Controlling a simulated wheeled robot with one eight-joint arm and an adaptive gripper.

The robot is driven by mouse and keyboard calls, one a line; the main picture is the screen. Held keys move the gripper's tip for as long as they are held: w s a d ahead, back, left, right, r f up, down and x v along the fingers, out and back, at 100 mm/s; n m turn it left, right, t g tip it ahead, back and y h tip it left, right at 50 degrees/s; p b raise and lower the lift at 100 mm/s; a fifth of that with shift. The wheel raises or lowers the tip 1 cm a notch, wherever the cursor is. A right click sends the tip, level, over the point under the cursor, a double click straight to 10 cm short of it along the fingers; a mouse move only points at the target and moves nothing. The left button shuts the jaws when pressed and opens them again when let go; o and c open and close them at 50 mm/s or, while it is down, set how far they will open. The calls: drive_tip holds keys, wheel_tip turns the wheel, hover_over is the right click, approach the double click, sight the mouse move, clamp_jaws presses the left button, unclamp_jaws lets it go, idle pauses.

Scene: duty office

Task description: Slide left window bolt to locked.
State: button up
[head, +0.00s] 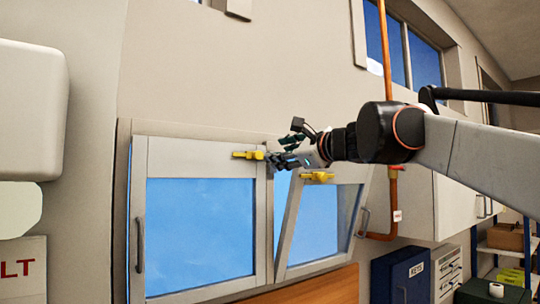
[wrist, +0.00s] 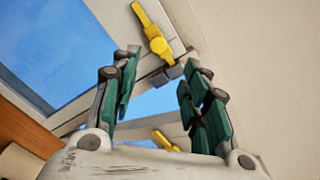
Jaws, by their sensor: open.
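The left window (head: 200,230) is a pale frame with blue glass and looks closed. Its yellow bolt (head: 248,154) lies level at the top right corner of that frame. In the wrist view a yellow bolt (wrist: 153,32), which appears to be the same one, lies just beyond the fingertips, with a small grey block (wrist: 168,76) by its lower end. My gripper (head: 282,155) is just right of the left bolt in the head view. Its green-padded fingers (wrist: 162,58) are spread and empty. I cannot tell whether they touch the bolt.
The right window (head: 320,225) stands tilted ajar, with its own yellow bolt (head: 317,176) just below my gripper; a second bolt (wrist: 165,142) shows between my fingers. An orange pipe (head: 390,205) runs down at right. A white wall box (head: 30,110) is at left.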

drive_tip(key=v, duration=0.3)
drive_tip(key=shift+s+d, duration=0.2)
drive_tip(key=shift+s, duration=0.05)
drive_tip(key=s+f+n+g+h+b, duration=0.15)
drive_tip(key=s+f+n+b, duration=0.35)
drive_tip(key=f, duration=1)
drive_tip(key=s+f+n+g+h+b, duration=0.1)
drive_tip(key=s+f+n+g+b, duration=0.35)
drive_tip(key=f, duration=1.05)
drive_tip(key=s+f+n+t+h+b, duration=0.15)
drive_tip(key=s+f+b, duration=0.6)
drive_tip(key=f, duration=0.75)
drive_tip(key=s+d+f+n+g+h+b, duration=0.1)
drive_tip(key=s+d+f+n+h+b, duration=0.1)
drive_tip(key=f, duration=1.2)
drive_tip(key=s+d+f+n+g+h+b, duration=0.1)
drive_tip(key=s+d+f+n+b, duration=0.3)
drive_tip(key=f, duration=1)
drive_tip(key=s+d+f+n+g+h+b, duration=0.1)
drive_tip(key=s+d+f+n+h+b, duration=0.2)
drive_tip(key=f, duration=1.1)
drive_tip(key=s+d+b, duration=0.3)
drive_tip(key=s+b, duration=0.3)
drive_tip(key=b, duration=0.2)
drive_tip(key=shift+s+d+f, duration=0.15)
drive_tip(key=shift+d+f, duration=0.1)
